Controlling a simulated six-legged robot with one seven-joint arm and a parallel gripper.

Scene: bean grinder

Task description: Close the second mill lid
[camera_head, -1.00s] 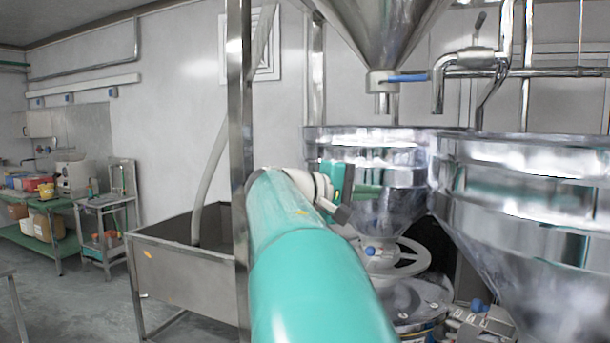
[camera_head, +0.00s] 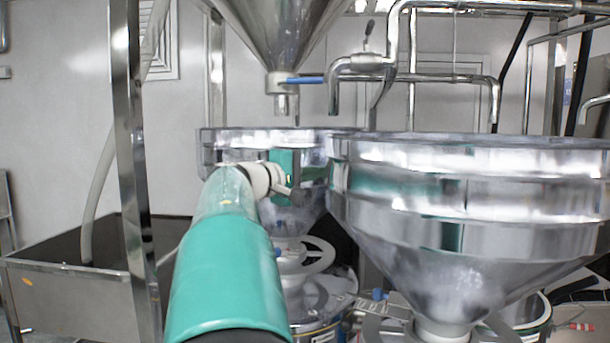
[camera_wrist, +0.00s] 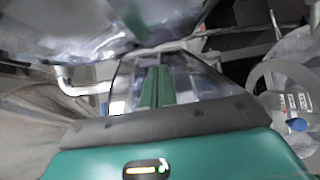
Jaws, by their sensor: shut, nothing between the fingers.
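Two large steel mill hoppers stand ahead in the head view: a nearer one (camera_head: 470,220) at the right and a farther one (camera_head: 225,143) behind my arm. I cannot make out a separate lid on either; their tops are seen edge-on. My gripper (camera_wrist: 156,86) shows green, shut, empty fingers in the wrist view. In the head view, my arm's end is in front of the farther hopper's wall and left of the nearer hopper. The fingertips are hard to make out there, and I cannot tell whether they touch steel.
A steel funnel with a blue-handled valve (camera_head: 305,79) hangs above the farther hopper. Bent steel pipes (camera_head: 385,70) run behind. A handwheel (camera_head: 308,258) sits below. A steel post (camera_head: 130,170) and a steel trough (camera_head: 70,290) stand at the left.

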